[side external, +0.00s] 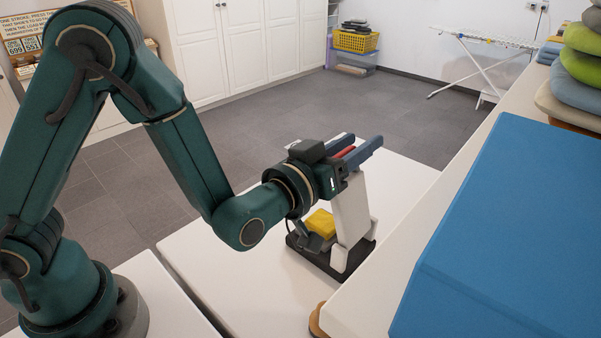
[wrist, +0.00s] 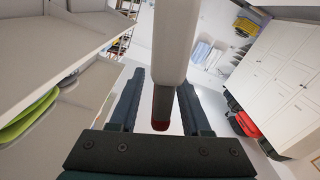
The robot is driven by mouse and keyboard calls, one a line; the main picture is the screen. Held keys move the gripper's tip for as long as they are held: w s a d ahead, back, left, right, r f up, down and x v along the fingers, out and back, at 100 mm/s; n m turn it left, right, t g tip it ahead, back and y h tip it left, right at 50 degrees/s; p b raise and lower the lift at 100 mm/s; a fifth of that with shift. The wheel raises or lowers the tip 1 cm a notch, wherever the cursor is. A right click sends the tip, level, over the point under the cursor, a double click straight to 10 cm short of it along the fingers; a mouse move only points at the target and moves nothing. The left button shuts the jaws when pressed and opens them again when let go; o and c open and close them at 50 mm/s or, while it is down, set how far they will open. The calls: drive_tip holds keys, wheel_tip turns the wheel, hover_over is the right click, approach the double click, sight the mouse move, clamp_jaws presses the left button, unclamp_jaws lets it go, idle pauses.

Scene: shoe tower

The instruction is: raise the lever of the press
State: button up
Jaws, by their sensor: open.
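The press stands on the white table, with a pale upright column (side external: 350,213) on a dark base (side external: 338,264). A yellow block (side external: 320,223) sits low on its left side. My gripper (side external: 361,141) is at the top of the column, fingers pointing to the upper right. The lever's red grip (side external: 347,152) shows between the fingers. In the wrist view my gripper (wrist: 160,82) is open, with one finger on each side of the red grip (wrist: 160,108); a pale bar (wrist: 175,40) runs up from it. I cannot tell whether either finger touches it. Most of the lever is hidden.
A large blue block (side external: 510,225) lies on the raised white surface at the right. Stacked green and grey cushions (side external: 580,65) stand behind it. The table left of the press is clear. An ironing board (side external: 485,45) and a yellow basket (side external: 355,40) are far back.

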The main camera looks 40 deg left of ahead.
clamp_jaws()
idle(1.4)
